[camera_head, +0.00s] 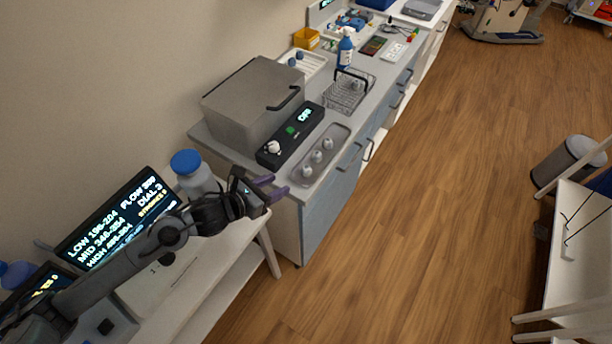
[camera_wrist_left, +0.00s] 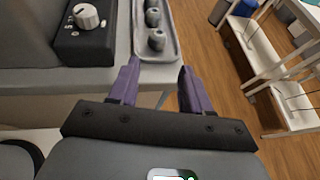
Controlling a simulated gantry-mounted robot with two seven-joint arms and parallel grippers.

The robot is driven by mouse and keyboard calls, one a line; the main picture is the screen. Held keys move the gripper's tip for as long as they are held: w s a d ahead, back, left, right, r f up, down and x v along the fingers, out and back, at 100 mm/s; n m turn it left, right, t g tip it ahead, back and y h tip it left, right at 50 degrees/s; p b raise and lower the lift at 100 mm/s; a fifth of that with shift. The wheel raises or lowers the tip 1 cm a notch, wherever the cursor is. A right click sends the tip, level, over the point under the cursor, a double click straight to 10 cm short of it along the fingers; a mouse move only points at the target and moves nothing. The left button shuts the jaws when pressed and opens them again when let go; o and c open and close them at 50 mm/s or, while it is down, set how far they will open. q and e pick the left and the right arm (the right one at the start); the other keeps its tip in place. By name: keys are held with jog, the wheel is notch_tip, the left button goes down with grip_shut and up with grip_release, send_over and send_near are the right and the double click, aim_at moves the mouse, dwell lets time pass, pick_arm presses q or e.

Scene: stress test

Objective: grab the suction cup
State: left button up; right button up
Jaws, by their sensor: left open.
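Three small grey rounded pieces stand in a row in a long grey tray (camera_head: 333,140); they look like suction cups, but they are too small to be sure. The nearest piece (camera_head: 307,170) also shows in the left wrist view (camera_wrist_left: 157,40), just beyond the fingertips and roughly between them. My left gripper (camera_head: 279,186) has purple fingers, spread apart and empty, at the near end of the counter, short of the tray. The fingers also show in the left wrist view (camera_wrist_left: 159,67). My right gripper is not in view.
A black control box (camera_head: 290,135) with a white knob stands beside the tray, before a grey lidded box (camera_head: 253,100). A wire basket (camera_head: 348,92) and spray bottle (camera_head: 345,50) stand farther along. A blue-capped jar (camera_head: 193,175) is close to my left wrist.

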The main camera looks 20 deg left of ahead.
aim_at(303, 170)
pick_arm(q)
jog(key=b+x, duration=0.1)
jog(key=x, duration=0.5)
jog(key=shift+w+a, duration=0.1)
jog(key=shift+a, duration=0.1)
jog(key=shift+w+d+f, duration=0.2)
jog(key=shift+w, duration=0.35)
jog(key=shift+b+x, duration=0.45)
jog(key=shift+x, duration=1.7)
jog(key=shift+r, duration=0.1)
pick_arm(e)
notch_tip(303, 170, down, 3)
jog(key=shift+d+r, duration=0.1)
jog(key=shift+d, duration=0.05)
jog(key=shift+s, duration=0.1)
pick_arm(q)
jog(key=c, duration=0.7)
jog(key=shift+c, duration=0.4)
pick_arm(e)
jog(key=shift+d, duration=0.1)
